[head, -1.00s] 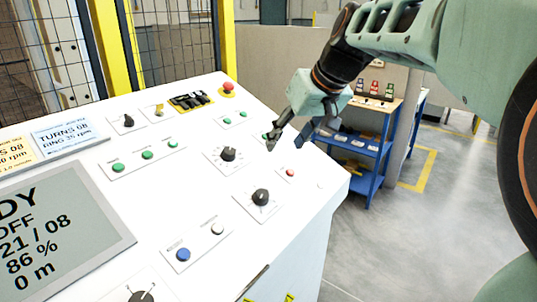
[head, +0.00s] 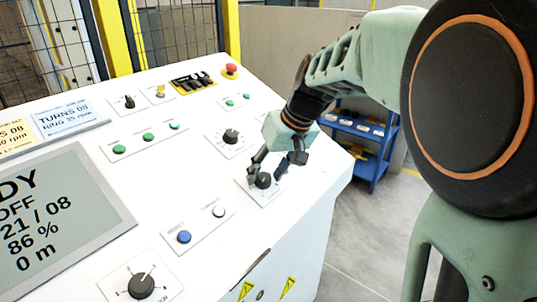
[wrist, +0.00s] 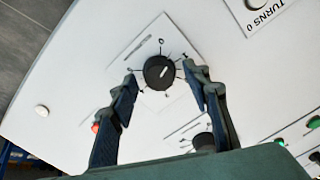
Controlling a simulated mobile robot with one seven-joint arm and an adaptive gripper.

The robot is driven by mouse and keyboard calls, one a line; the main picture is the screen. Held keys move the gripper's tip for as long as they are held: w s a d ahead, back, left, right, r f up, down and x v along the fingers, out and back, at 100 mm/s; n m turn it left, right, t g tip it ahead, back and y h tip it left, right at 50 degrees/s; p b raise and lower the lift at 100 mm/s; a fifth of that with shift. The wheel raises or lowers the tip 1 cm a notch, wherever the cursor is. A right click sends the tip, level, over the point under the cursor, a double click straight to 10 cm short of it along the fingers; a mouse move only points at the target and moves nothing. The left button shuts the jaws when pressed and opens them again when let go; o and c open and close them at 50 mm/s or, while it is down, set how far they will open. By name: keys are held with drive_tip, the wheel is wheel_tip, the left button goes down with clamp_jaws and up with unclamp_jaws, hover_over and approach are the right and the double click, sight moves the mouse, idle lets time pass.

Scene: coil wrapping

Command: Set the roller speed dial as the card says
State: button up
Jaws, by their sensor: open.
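My gripper (head: 275,172) is open over a black dial (head: 263,180) near the sloping panel's right edge. In the wrist view this dial (wrist: 159,72) lies between the two fingertips, with a white pointer line and a printed scale around it. I cannot tell whether the fingers touch it. A second black dial (head: 231,136) sits just behind it, and a larger one (head: 141,286) is at the front. A bluish card (head: 69,118) reads "TURNS 08" and "RING 35 rpm". A yellow card (head: 15,142) is cut off at left. The dial labels are too small to read.
A grey display (head: 60,225) fills the panel's left. A blue button (head: 184,237) and a white button (head: 218,211) lie close to the gripped area. Green buttons (head: 148,136) and a red emergency knob (head: 231,70) are farther back. A blue shelf (head: 362,150) stands beyond the panel.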

drive_tip(key=c, duration=1.2)
drive_tip(key=shift+o, duration=0.2)
drive_tip(key=shift+m, duration=0.3)
drive_tip(key=m+p, duration=0.2)
drive_tip(key=m, duration=0.1)
drive_tip(key=shift+r+m, duration=0.1)
drive_tip(key=shift+m, duration=0.3)
drive_tip(key=m+p, duration=0.2)
drive_tip(key=m, duration=0.2)
drive_tip(key=m+p, duration=0.3)
drive_tip(key=m, duration=0.1)
drive_tip(key=shift+d+m, duration=0.1)
drive_tip(key=shift+m, duration=0.3)
drive_tip(key=shift+m+p, duration=0.9)
drive_tip(key=shift+m, duration=0.4)
